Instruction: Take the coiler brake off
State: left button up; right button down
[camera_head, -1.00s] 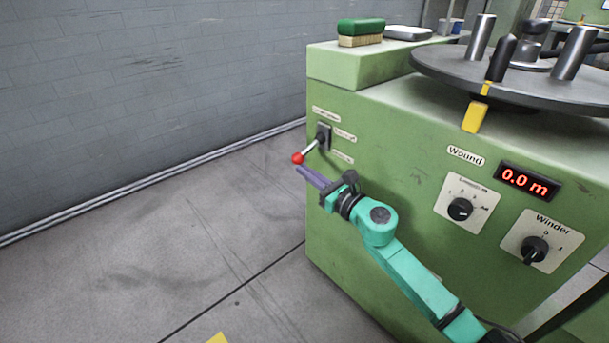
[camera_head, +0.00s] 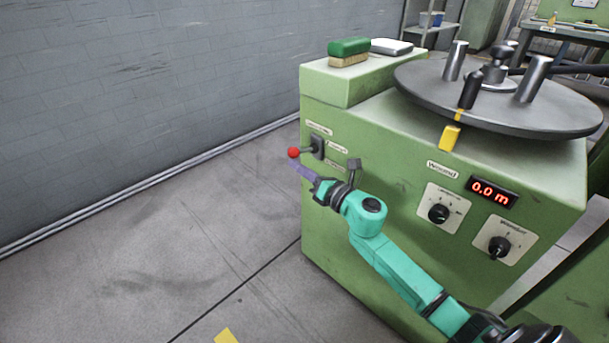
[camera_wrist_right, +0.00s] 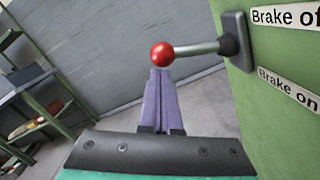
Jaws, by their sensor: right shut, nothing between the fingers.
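The brake lever with its red ball knob (camera_head: 293,153) sticks out from a dark bracket on the left part of the green machine's front. In the right wrist view the red knob (camera_wrist_right: 163,54) sits on a nearly level metal rod. Labels beside its bracket read "Brake of…" above (camera_wrist_right: 285,16) and "Brake on" below (camera_wrist_right: 289,88). My right gripper (camera_head: 297,167) has its purple fingers together, just below the knob. In the right wrist view the fingertips (camera_wrist_right: 160,73) appear right under the knob; I cannot tell whether they touch. My left gripper is not in view.
The green machine (camera_head: 380,235) carries a round dark turntable (camera_head: 420,86) with metal posts, a red "0.0 m" display (camera_head: 487,192) and two knobs. A green brush (camera_head: 348,48) lies on top. The floor to the left is clear up to the grey wall.

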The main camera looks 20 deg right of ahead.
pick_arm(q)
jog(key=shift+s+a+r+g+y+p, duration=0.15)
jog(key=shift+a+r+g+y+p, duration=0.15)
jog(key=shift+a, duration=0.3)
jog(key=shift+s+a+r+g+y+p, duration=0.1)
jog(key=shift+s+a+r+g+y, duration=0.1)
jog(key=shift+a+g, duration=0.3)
pick_arm(e)
jog(key=shift+r+m, duration=0.3)
jog(key=shift+m, duration=0.1)
